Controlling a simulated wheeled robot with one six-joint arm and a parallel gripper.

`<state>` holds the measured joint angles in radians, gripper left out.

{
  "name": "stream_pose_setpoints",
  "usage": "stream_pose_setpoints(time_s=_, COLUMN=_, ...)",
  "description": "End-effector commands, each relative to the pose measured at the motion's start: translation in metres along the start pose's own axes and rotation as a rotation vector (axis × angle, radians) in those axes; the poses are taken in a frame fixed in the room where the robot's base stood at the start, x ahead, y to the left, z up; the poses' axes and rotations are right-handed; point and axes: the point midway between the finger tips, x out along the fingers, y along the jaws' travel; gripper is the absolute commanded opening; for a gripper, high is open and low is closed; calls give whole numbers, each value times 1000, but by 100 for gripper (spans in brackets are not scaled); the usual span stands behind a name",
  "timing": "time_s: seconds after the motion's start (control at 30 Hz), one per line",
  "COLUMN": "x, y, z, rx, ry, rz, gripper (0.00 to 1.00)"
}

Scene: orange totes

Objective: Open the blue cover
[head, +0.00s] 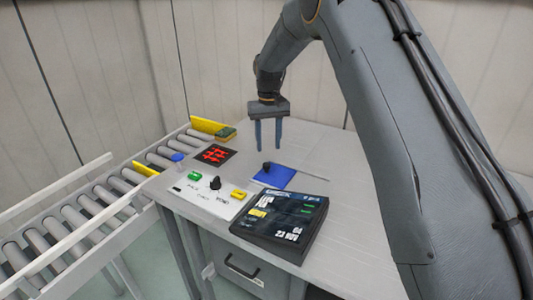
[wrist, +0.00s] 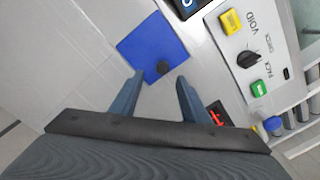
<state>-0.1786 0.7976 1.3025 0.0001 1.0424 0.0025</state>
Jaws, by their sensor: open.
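The blue cover (head: 273,176) is a flat square panel with a small dark knob (head: 267,166) near one edge. It lies flat on the grey tabletop. In the wrist view the blue cover (wrist: 150,46) is ahead of my fingers, with the dark knob (wrist: 163,67) at its near edge, in line with the gap between the fingertips. My gripper (head: 268,150) points down above the table, close to the knob. Its two fingers are apart with nothing between them; they also show in the wrist view (wrist: 160,78). What lies under the cover is hidden.
A control panel (head: 210,198) with a black dial and green and yellow buttons lies left of the cover. A dark display (head: 280,220) sits in front. A red-marked black square (head: 213,155) is behind the panel. A roller conveyor (head: 85,207) runs along the left.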

Motion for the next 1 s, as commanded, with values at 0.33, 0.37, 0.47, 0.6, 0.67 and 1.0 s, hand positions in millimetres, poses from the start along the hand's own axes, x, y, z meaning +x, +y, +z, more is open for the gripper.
stream_pose_setpoints(time_s=0.33, x=42, y=-20, z=1, rx=-28, ry=-3, rz=0, gripper=42)
stream_pose_setpoints(time_s=0.37, x=47, y=-21, z=1, rx=-28, ry=-3, rz=0, gripper=42)
stream_pose_setpoints(time_s=0.47, x=60, y=-21, z=0, rx=-28, ry=-1, rz=0, gripper=42)
stream_pose_setpoints(time_s=0.6, x=72, y=-20, z=0, rx=-28, ry=0, rz=0, gripper=42)
stream_pose_setpoints(time_s=0.67, x=75, y=-20, z=0, rx=-27, ry=1, rz=0, gripper=42)
stream_pose_setpoints(time_s=1.0, x=77, y=-18, z=-1, rx=-24, ry=1, rz=0, gripper=32)
